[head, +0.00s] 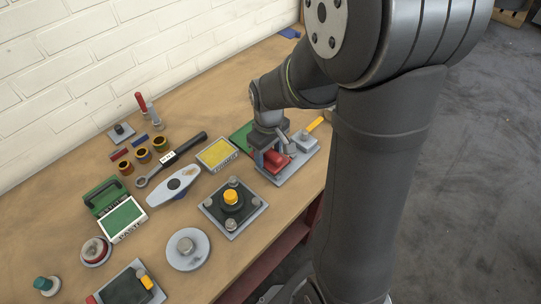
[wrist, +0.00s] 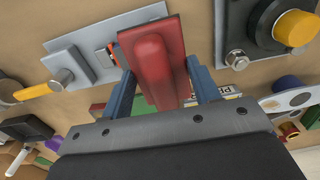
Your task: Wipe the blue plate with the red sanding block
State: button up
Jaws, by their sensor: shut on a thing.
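My gripper (head: 272,152) is shut on the red sanding block (head: 278,161), low at the right part of the bench. In the wrist view the red block (wrist: 154,62) sits between the blue fingers of my gripper (wrist: 160,72). It is over or beside a light grey plate (head: 299,166) with a bolt; I cannot tell whether it touches it. A flat blue piece (head: 289,33) lies at the bench's far end. I cannot tell which is the blue plate.
A dark square fixture (head: 232,208) with a yellow knob stands near the front. Bare wood shows toward the far end of the bench (head: 215,92).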

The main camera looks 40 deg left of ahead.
jog(key=shift+r, duration=2.55)
jog(key=w+d+f+m, duration=0.45)
jog(key=w+d, duration=0.35)
jog(key=w, duration=0.3)
jog(key=w+d+f+m, duration=0.4)
jog(key=w+d+m, duration=0.2)
jog(key=w+d, duration=0.3)
jog(key=w+d+f+m, duration=0.3)
jog(key=w+d+f, duration=0.1)
jog(key=d, duration=0.5)
jog(key=w+d+f+m, duration=0.4)
jog(key=w+d, duration=0.1)
jog(key=d, duration=0.5)
jog(key=shift+w, duration=0.25)
